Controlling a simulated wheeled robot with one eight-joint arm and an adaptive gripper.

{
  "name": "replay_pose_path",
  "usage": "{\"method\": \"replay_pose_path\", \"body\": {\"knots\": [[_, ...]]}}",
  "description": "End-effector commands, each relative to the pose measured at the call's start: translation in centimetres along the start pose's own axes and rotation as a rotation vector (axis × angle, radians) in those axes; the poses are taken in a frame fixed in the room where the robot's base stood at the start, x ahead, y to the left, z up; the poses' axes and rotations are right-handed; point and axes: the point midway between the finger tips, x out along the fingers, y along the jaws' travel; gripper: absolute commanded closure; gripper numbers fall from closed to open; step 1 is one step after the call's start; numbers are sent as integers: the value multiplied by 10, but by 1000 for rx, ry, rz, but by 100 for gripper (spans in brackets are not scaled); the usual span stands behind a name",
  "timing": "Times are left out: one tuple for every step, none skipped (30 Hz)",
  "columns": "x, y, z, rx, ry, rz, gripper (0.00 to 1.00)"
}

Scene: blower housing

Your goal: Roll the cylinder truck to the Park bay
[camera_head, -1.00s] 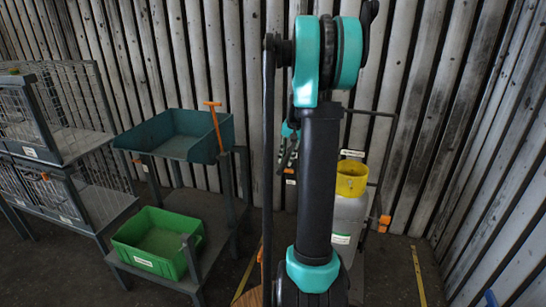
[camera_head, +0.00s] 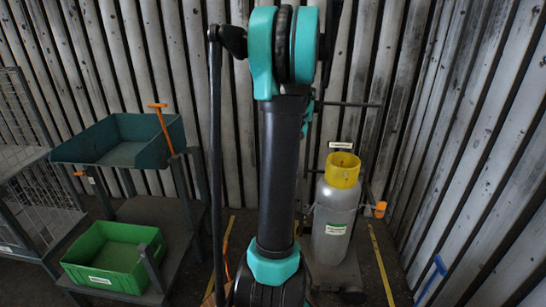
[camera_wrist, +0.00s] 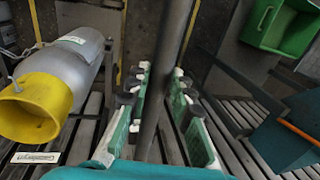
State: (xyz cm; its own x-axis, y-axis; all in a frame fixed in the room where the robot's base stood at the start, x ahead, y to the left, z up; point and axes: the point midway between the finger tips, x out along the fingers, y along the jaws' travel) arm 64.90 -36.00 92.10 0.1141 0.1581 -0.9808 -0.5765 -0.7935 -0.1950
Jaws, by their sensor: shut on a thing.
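The cylinder truck (camera_head: 362,140) is a dark tube frame on a low base, right of my arm in the head view. It carries an upright grey gas cylinder (camera_head: 334,222) with a yellow collar (camera_head: 343,168). The cylinder (camera_wrist: 85,62) lies along the left of the wrist view. My gripper (camera_wrist: 160,72) is shut on a dark grey bar (camera_wrist: 172,40) that appears to be part of the truck's frame. The arm hides most of the gripper in the head view. Yellow floor lines (camera_head: 380,262) flank the truck; I cannot read a Park bay label.
A stand at the left holds a teal tray (camera_head: 118,140) and a green crate (camera_head: 112,256). A wire cage (camera_head: 40,190) is at the far left. The corrugated wall (camera_head: 440,110) is close behind and right. A blue thing (camera_head: 432,278) is near the right wall.

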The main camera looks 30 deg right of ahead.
Motion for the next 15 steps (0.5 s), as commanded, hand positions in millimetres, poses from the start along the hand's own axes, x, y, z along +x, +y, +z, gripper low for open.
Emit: {"method": "replay_pose_path", "body": {"knots": [[-2, 12, 0, 6, 1, 1, 100], [-4, 17, 0, 5, 1, 1, 100], [-5, 24, 0, 6, 2, 1, 100], [-6, 30, 0, 5, 2, 1, 100], [-7, 35, 0, 5, 2, 1, 100], [-9, 43, 0, 6, 2, 1, 100], [-10, 48, 0, 5, 1, 1, 100], [-11, 53, 0, 5, 1, 1, 100], [-12, 60, 0, 5, 1, 1, 100], [-13, 64, 0, 4, 1, 1, 100], [-14, 69, 0, 4, 1, 1, 100], [-15, 75, 0, 5, 1, 1, 100], [-16, 79, 0, 4, 1, 1, 100], [-17, 83, 0, 3, 1, 1, 100], [-18, 88, 0, 3, 1, 1, 100]]}}
